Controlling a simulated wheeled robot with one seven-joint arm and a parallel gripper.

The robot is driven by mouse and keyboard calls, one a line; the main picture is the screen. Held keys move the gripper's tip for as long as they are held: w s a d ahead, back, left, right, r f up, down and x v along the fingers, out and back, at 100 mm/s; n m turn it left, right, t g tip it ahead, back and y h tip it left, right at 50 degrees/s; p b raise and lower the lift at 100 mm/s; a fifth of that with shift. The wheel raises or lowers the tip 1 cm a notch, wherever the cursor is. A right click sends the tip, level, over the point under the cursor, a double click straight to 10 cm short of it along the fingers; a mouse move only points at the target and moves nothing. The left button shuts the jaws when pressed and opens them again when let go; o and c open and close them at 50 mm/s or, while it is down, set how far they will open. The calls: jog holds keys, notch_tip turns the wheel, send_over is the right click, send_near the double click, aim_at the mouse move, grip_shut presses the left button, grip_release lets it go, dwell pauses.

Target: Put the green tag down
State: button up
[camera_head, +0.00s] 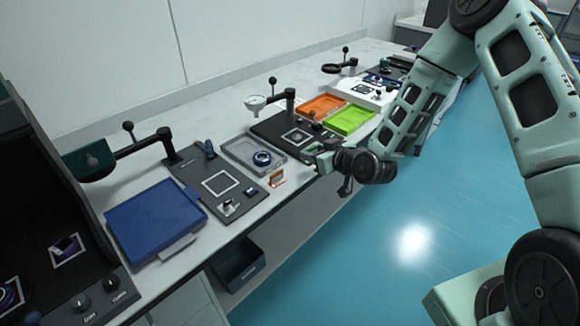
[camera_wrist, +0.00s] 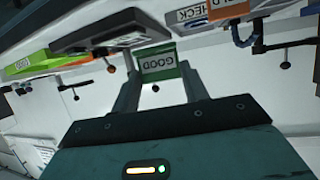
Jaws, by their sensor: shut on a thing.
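The green tag (camera_wrist: 157,64), with the word GOOD on a pale panel, is between the fingertips of my gripper (camera_wrist: 160,76) in the wrist view. My gripper is shut on it, and the lettering appears upside down there. In the head view my gripper (camera_head: 318,158) is over the front edge of the table, to the right of a standing orange tag (camera_head: 277,179). The green tag is too small there to make out clearly. I cannot tell from these views how high it is above the table.
An orange tray (camera_head: 322,106) and a green tray (camera_head: 350,120) lie behind my gripper. A grey tray (camera_head: 238,150) with a dark ring (camera_head: 262,158) is to its left. A blue-topped box (camera_head: 155,220) is farther left. Stands with arms line the back.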

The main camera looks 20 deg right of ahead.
jog(key=w+a+r+n+g+y, duration=0.1)
jog(key=w+a+r+n+y, duration=0.1)
jog(key=a+r+y, duration=0.1)
jog(key=shift+w+a+r+n, duration=0.4)
jog(key=shift+r, duration=0.15)
jog(key=shift+f+g, duration=0.1)
jog(key=shift+g, duration=0.2)
jog(key=shift+f+p, duration=0.75)
jog(key=shift+f, duration=4)
jog(key=shift+f, duration=0.2)
jog(key=o, duration=1)
jog(key=shift+c, duration=0.2)
jog(key=shift+d+r, duration=0.1)
